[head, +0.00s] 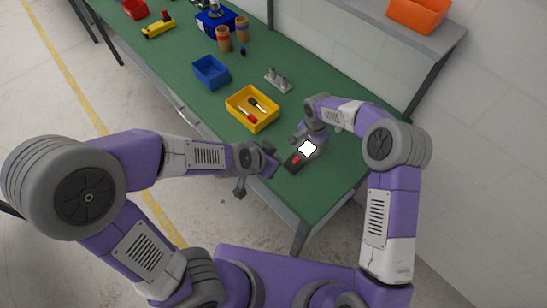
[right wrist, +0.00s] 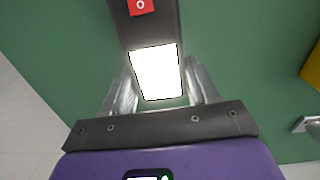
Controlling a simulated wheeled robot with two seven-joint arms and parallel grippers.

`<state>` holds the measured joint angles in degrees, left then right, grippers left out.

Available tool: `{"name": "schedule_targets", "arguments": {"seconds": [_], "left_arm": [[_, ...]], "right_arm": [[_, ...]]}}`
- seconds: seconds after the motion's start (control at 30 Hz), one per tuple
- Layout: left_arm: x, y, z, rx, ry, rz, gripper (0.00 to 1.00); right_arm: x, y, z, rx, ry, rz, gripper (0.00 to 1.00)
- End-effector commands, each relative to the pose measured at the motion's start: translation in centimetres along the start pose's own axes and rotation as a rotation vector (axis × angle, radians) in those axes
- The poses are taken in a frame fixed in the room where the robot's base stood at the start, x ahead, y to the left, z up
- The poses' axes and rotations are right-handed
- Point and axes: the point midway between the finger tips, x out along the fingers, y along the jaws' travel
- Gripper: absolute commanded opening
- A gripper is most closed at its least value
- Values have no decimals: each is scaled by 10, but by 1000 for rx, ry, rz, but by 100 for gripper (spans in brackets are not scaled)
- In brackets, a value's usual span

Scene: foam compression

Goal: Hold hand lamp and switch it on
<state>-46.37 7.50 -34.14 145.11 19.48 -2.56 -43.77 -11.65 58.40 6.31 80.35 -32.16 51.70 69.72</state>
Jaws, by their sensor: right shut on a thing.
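The hand lamp (head: 291,165) is a dark bar with a bright white panel and a red switch (head: 296,159). My right gripper (head: 308,140) is shut on it over the right end of the green bench. In the right wrist view the lamp (right wrist: 148,30) lies between the two fingers (right wrist: 158,90). Its panel glows white, and the red switch with a white ring mark shows at the top edge. My left gripper (head: 262,165) is just left of the lamp, close to the bench's front edge; its finger opening is unclear.
A yellow tray (head: 238,118) with screwdrivers stands behind the lamp on the green bench (head: 225,112). A blue bin (head: 211,72), a grey metal fixture (head: 279,81) and brown cups (head: 224,40) are farther back. An orange bin (head: 419,14) sits on a shelf at the right.

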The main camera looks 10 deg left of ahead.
Motion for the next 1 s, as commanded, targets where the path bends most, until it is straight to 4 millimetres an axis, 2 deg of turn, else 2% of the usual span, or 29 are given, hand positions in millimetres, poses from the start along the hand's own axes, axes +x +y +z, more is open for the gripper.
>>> {"name": "schedule_targets", "arguments": {"seconds": [0.23, 0.27, 0.43, 0.77, 0.87, 1.0], "left_arm": [[0, 0, 0, 0, 0, 0, 0], [0, 0, 0, 0, 0, 0, 0], [0, 0, 0, 0, 0, 0, 0], [0, 0, 0, 0, 1, -1, 0], [0, 0, 0, 0, 1, -1, 0], [0, 0, 0, 0, 1, -1, 0]], "right_arm": [[0, 0, 0, 0, 1, 0, 21], [0, 0, 0, 0, 0, 0, 63], [0, 0, 0, 0, 0, 0, 89], [-3, 0, 0, 0, 1, -1, 90], [-12, 0, 0, 1, 2, -1, 90], [-39, -1, -1, 1, 4, -4, 90]]}}
